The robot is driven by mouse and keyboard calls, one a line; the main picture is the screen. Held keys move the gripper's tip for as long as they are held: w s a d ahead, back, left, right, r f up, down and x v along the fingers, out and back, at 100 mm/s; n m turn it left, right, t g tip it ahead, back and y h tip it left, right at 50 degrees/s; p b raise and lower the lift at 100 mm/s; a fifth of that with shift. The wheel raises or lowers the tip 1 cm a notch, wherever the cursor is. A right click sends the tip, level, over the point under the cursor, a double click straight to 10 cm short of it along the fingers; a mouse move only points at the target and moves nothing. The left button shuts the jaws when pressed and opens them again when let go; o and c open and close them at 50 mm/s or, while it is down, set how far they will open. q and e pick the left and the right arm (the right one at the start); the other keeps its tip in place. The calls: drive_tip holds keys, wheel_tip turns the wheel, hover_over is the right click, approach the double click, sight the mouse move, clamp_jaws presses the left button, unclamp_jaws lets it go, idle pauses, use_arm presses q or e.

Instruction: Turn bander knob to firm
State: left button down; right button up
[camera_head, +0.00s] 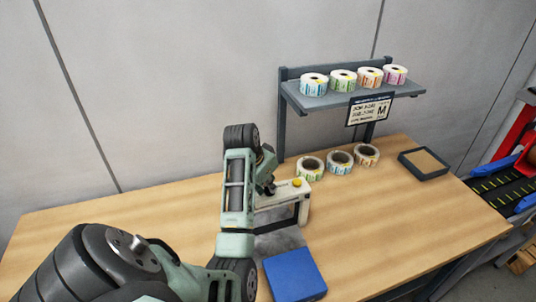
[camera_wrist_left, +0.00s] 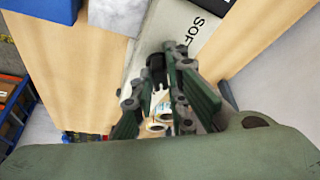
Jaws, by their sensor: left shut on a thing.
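The bander (camera_head: 297,193) is a cream-coloured machine on the wooden table, with a yellow button on its top. Its pale face also shows in the left wrist view (camera_wrist_left: 181,33), with lettering that reads "SOF", partly cut off. My left gripper (camera_head: 268,184) is at the bander's left side in the head view. In the left wrist view its fingers (camera_wrist_left: 163,92) are shut around a small black knob (camera_wrist_left: 156,68) on the bander's face. The gripper hides part of the knob, and its pointer setting cannot be read. My right gripper is not in view.
A blue box (camera_head: 294,275) lies in front of the bander. Several label rolls stand on the grey shelf (camera_head: 350,100), and 3 more rolls (camera_head: 339,160) stand below. A dark-rimmed tray (camera_head: 424,163) is at the right. The table's left part is clear.

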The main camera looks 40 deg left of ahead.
sight(264, 196)
use_arm(q)
drive_tip(key=c, duration=1.7)
unclamp_jaws()
drive_tip(key=shift+c, duration=0.2)
drive_tip(key=v, duration=0.4)
drive_tip(key=shift+a+r, duration=0.15)
drive_tip(key=shift+r, duration=0.05)
drive_tip(key=s, duration=1.2)
drive_tip(key=shift+s+d+r, duration=0.25)
drive_tip(key=shift+d, duration=0.05)
